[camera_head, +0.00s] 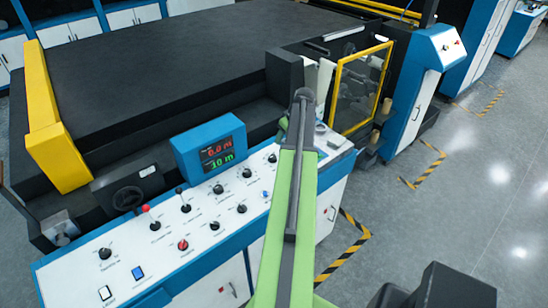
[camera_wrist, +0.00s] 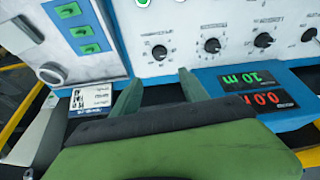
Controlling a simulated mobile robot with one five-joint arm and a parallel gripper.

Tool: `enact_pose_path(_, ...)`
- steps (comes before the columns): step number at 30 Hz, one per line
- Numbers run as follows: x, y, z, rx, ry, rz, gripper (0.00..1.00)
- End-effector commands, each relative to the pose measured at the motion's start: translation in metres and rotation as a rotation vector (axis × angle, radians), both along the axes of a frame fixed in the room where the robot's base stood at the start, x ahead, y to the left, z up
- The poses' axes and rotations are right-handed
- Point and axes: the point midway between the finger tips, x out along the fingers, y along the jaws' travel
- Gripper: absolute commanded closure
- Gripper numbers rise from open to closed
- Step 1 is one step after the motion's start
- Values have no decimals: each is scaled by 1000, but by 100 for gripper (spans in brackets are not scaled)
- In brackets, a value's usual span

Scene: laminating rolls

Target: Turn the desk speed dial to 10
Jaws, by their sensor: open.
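The desk's white control panel (camera_head: 200,262) carries several black knobs, including one at the left (camera_head: 105,254) and ones below the display (camera_head: 218,189) (camera_head: 246,173). Their labels are too small to read, so I cannot tell which is the speed dial. In the wrist view the panel appears upside down, with a row of black dials, including a left one (camera_wrist: 159,53), a middle one (camera_wrist: 212,45) and a right one (camera_wrist: 263,40). My gripper (camera_wrist: 160,75) is open and empty, its green fingers apart, short of the left dial in that view. In the head view my arm mostly hides it.
A blue display box (camera_head: 210,145) with red and green digits stands behind the knobs. Green switches (camera_wrist: 79,29) sit on a raised box in the wrist view. A yellow-framed guard (camera_head: 361,88) stands at the back right.

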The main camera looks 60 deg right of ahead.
Motion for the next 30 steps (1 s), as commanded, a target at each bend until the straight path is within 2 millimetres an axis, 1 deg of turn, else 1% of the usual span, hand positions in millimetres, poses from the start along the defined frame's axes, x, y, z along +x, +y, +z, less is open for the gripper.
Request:
enact_pose_path(1,2,-1,-11,0,0,1,48)
enact_pose_path(5,10,-4,-34,0,0,1,48)
enact_pose_path(12,30,-9,-84,0,0,1,48)
enact_pose_path(21,54,-15,-142,0,1,1,48)
enact_pose_path(25,60,-17,-155,0,1,1,48)
enact_pose_path(30,62,-17,-155,0,1,0,48)
